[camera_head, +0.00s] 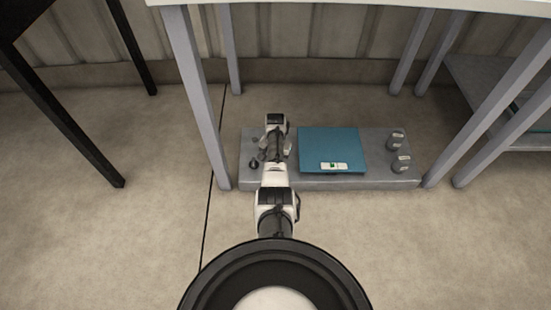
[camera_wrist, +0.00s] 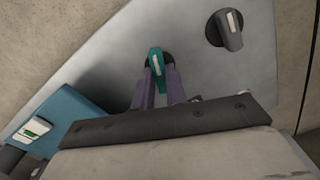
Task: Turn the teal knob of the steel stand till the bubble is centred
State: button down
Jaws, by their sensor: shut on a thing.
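The steel stand (camera_head: 385,181) is a low grey slab on the floor under the table. The teal knob (camera_wrist: 155,62) with a pale pointer mark shows in the wrist view, upright on the stand's grey face. My gripper (camera_wrist: 157,82) has its two purple-grey fingers closed about the teal knob. In the head view my arm hides the teal knob. A blue plate (camera_head: 332,145) lies on the stand, with a small green bubble level (camera_head: 334,166) at its front edge. The level also shows in the wrist view (camera_wrist: 32,131); the bubble's exact position is too small to tell.
A dark grey knob (camera_wrist: 228,30) stands beside the teal one; it also shows in the head view (camera_head: 254,163). Table legs (camera_head: 196,95) (camera_head: 495,95) flank the stand. The floor in front is clear.

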jog(key=c, duration=1.4)
grip_release()
jog(key=shift+c, duration=0.2)
notch_tip(320, 180, up, 14)
jog(key=p, duration=0.6)
jog(key=shift+f, duration=0.15)
